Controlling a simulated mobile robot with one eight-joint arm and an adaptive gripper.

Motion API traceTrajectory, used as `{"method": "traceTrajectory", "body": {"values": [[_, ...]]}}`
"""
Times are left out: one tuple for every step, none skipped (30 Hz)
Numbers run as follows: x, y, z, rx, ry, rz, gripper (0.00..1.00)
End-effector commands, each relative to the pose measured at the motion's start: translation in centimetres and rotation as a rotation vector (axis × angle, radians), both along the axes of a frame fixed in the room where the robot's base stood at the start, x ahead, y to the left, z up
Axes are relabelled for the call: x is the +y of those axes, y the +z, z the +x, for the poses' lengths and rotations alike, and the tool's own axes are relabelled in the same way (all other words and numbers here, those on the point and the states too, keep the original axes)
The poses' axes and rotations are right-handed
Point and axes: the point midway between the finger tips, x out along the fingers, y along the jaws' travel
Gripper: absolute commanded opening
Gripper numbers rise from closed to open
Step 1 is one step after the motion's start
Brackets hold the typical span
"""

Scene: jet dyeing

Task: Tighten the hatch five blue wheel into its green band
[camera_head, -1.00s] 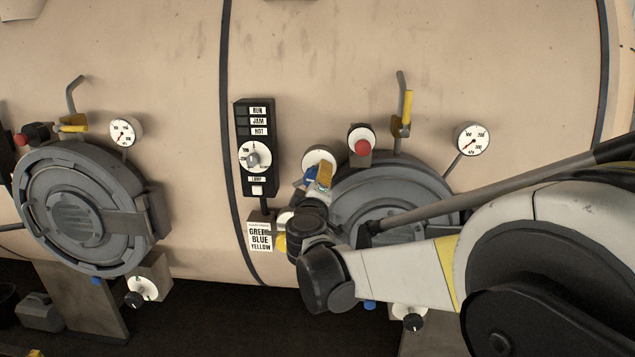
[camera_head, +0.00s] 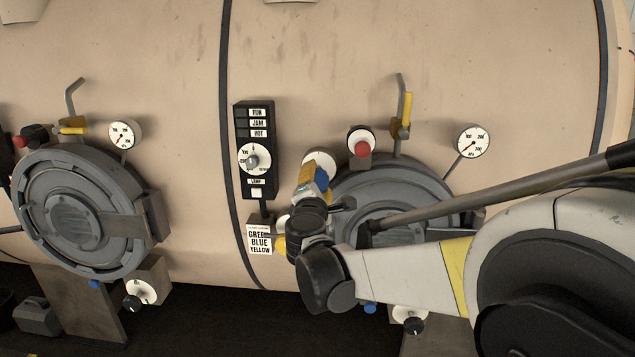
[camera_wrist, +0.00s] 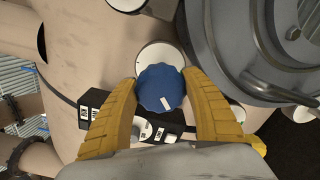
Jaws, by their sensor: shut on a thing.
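The blue wheel (camera_wrist: 160,85) shows in the wrist view as a scalloped knob with a short white mark, in front of a round white dial plate (camera_wrist: 160,53). My gripper's yellow fingers (camera_wrist: 161,88) stand on both sides of the wheel and are shut on it. In the head view, the blue wheel (camera_head: 321,180) is partly hidden by my gripper (camera_head: 314,177), at the upper left of the right grey hatch (camera_head: 385,180). The white plate (camera_head: 320,160) shows above it. No green band is visible on the plate; the fingers and wheel cover part of it.
A black switch box (camera_head: 254,150) and a label card (camera_head: 259,240) are left of my wrist. Another hatch (camera_head: 75,215) is at far left.

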Motion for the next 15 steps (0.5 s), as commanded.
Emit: {"method": "traceTrajectory", "body": {"values": [[0.01, 0.0, -0.01, 0.001, 0.0, -0.041, 0.26], [0.01, 0.0, -0.01, 0.002, 0.0, -0.07, 0.26], [0.02, 0.01, -0.01, 0.004, 0.0, -0.108, 0.26], [0.03, 0.02, -0.01, 0.005, 0.0, -0.136, 0.26], [0.04, 0.03, -0.01, 0.006, 0.0, -0.165, 0.26], [0.05, 0.04, -0.01, 0.007, 0.0, -0.203, 0.26], [0.05, 0.05, -0.01, 0.008, 0.0, -0.231, 0.26], [0.05, 0.05, -0.01, 0.009, 0.0, -0.26, 0.26], [0.07, 0.07, -0.01, 0.01, 0.0, -0.298, 0.26], [0.07, 0.08, -0.01, 0.011, 0.0, -0.326, 0.26], [0.08, 0.08, -0.01, 0.012, 0.0, -0.354, 0.26], [0.09, 0.09, -0.01, 0.013, 0.0, -0.392, 0.26], [0.1, 0.1, -0.01, 0.014, 0.0, -0.419, 0.26], [0.1, 0.11, -0.01, 0.015, 0.0, -0.445, 0.26], [0.11, 0.11, -0.01, 0.016, 0.0, -0.481, 0.26]]}}
